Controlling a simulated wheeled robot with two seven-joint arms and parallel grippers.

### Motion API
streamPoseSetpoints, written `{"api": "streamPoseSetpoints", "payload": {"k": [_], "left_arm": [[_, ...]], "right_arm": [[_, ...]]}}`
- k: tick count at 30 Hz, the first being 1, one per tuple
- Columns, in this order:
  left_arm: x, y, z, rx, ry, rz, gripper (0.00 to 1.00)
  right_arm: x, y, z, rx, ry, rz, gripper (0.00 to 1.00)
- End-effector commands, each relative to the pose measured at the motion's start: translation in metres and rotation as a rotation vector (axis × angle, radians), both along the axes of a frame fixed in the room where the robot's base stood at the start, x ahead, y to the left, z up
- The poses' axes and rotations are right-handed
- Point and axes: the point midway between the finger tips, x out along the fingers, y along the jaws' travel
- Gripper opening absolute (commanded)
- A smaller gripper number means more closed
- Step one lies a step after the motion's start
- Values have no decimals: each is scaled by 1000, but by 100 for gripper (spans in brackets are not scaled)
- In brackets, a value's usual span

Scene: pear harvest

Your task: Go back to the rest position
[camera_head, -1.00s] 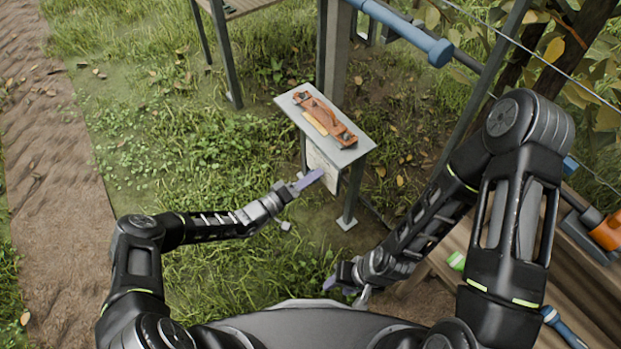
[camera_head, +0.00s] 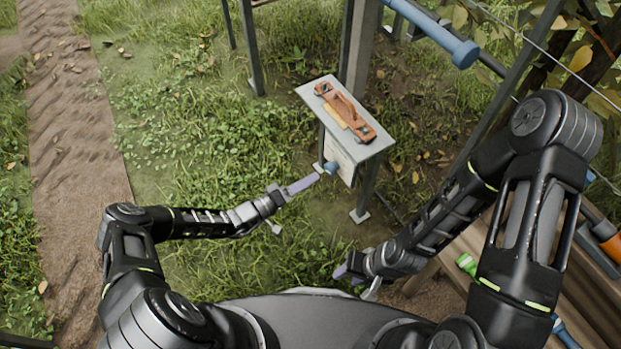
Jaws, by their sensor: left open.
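My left gripper (camera_head: 292,207) is open and empty over the grass, left of a small grey stand. Its purple finger points toward a blue knob (camera_head: 331,168) on the stand's side; I cannot tell whether they touch. My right gripper (camera_head: 358,282) is low near the front of my base, with its two fingers apart and nothing seen between them. Part of it is hard to make out.
The grey stand (camera_head: 378,147) carries a brown-orange tool (camera_head: 345,110). A wooden bench (camera_head: 478,246) with tools, one with an orange handle (camera_head: 609,240), is at the right. A blue-ended bar (camera_head: 440,35) crosses above. Grass at left is open, beside a dirt path (camera_head: 70,120).

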Motion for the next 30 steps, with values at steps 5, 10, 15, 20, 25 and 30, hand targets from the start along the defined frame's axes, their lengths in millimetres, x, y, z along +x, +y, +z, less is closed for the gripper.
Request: {"api": "streamPoseSetpoints", "payload": {"k": [5,10,15,20,25,30], "left_arm": [[0,0,0,0,0,0,59],[0,0,0,0,0,0,59],[0,0,-1,-23,31,2,59],[-7,-5,-18,-84,222,-8,59],[-86,-50,-56,-107,655,-128,59],[-206,-63,-78,144,1075,-211,59]], "right_arm": [[0,0,0,0,0,0,38],[0,0,0,0,0,0,38],[0,0,0,0,0,0,38],[0,0,0,0,0,0,38],[0,0,0,0,0,0,38],[0,0,0,0,0,0,38]]}}
